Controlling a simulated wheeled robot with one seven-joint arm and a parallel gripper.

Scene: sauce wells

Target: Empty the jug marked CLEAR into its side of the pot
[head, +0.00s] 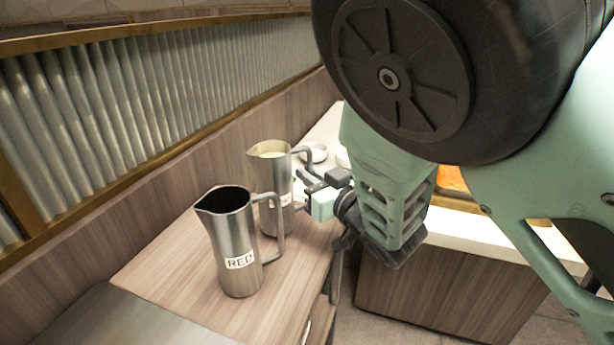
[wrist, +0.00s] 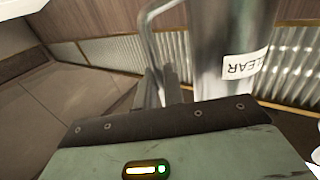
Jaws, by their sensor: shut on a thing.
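The metal jug marked CLEAR (head: 264,184) stands upright on the wooden counter, with pale liquid near its rim. Its label (wrist: 244,66) reads CLEAR, inverted, in the wrist view. My gripper (head: 308,188) is on its right, shut on the jug's handle (wrist: 150,40). The fingers also show in the wrist view (wrist: 165,88). The jug's base is partly hidden behind the RED jug, so I cannot tell for sure whether it touches the counter. An orange patch (head: 452,179) behind my arm may be the pot's contents; the pot's two sides are hidden.
A similar metal jug marked RED (head: 232,240) stands close in front, its handle near the CLEAR jug. A small white dish (head: 316,152) lies behind. A wooden wall with corrugated panelling (head: 120,105) borders the left. A second counter (head: 430,290) stands right, across a gap.

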